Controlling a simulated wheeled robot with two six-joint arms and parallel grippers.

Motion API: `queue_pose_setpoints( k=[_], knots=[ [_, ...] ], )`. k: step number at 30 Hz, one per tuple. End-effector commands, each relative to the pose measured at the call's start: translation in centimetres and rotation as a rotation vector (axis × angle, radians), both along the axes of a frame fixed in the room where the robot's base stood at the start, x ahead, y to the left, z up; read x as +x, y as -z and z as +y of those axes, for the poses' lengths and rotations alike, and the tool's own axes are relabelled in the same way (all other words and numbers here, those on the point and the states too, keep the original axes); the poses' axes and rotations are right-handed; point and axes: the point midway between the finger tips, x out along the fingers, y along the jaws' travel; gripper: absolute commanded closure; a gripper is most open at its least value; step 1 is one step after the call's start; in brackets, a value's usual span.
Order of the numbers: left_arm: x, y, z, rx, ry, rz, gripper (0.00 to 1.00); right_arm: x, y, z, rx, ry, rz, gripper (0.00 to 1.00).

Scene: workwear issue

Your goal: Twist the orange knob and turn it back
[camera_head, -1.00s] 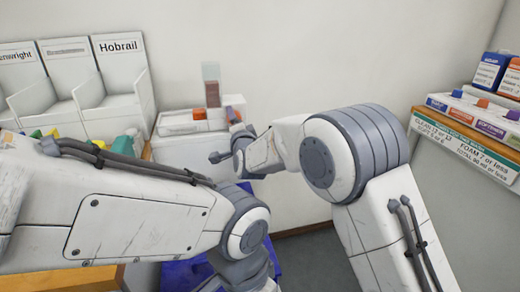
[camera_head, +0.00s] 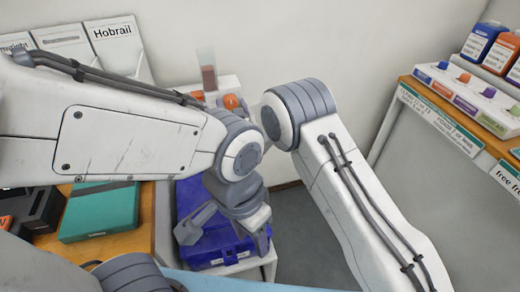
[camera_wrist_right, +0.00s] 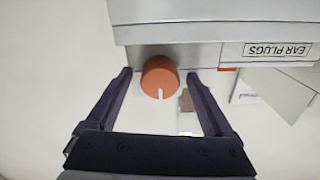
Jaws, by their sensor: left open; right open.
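The orange knob (camera_wrist_right: 160,77) sits on the front of a pale dispenser (camera_wrist_right: 165,32), with a white mark at its edge. My right gripper (camera_wrist_right: 160,78) is open, with one finger on each side of the knob and a gap on both sides. In the head view an orange knob (camera_head: 232,102) shows beside a clear tube (camera_head: 207,68); my arms hide much of the dispenser and the right gripper there. My left gripper (camera_head: 222,238) is open and empty, low over a blue crate (camera_head: 190,190).
An EAR PLUGS label (camera_wrist_right: 279,50) reads upside down in the wrist view. A teal box (camera_head: 100,210) lies on the wooden table.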

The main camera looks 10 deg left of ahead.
Motion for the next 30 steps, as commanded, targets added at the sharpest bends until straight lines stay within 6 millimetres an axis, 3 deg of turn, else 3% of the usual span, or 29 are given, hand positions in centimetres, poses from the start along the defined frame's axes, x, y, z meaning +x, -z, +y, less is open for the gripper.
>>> queue_pose_setpoints(
  k=[1, 7, 9, 23, 24, 30],
  knots=[
    [0.0, -1.8, 0.0, 0.000, 0.000, 0.000, 0.50, 0.0, -0.7, 0.0, -0.056, 0.000, -0.020, 0.13],
    [0.0, -5.0, 0.0, 0.000, 0.000, 0.000, 0.50, 0.0, -0.7, 0.0, -0.287, -0.001, -0.117, 0.13],
    [0.0, -3.4, 0.0, -0.001, 0.000, -0.001, 0.50, -1.6, 0.2, -0.6, -0.279, -0.001, -0.115, 0.13],
    [0.0, -1.6, 0.0, 0.000, 0.000, 0.000, 0.50, -10.1, 0.1, -4.2, -0.274, -0.002, -0.112, 0.13],
    [0.0, -2.0, 0.0, 0.000, 0.000, 0.000, 0.50, -9.8, -0.8, -4.0, -0.275, -0.012, -0.078, 0.13],
    [0.0, -2.3, 0.0, 0.000, 0.000, 0.000, 0.50, -10.9, -1.6, -3.9, -0.306, -0.068, 0.090, 0.13]
  ],
)
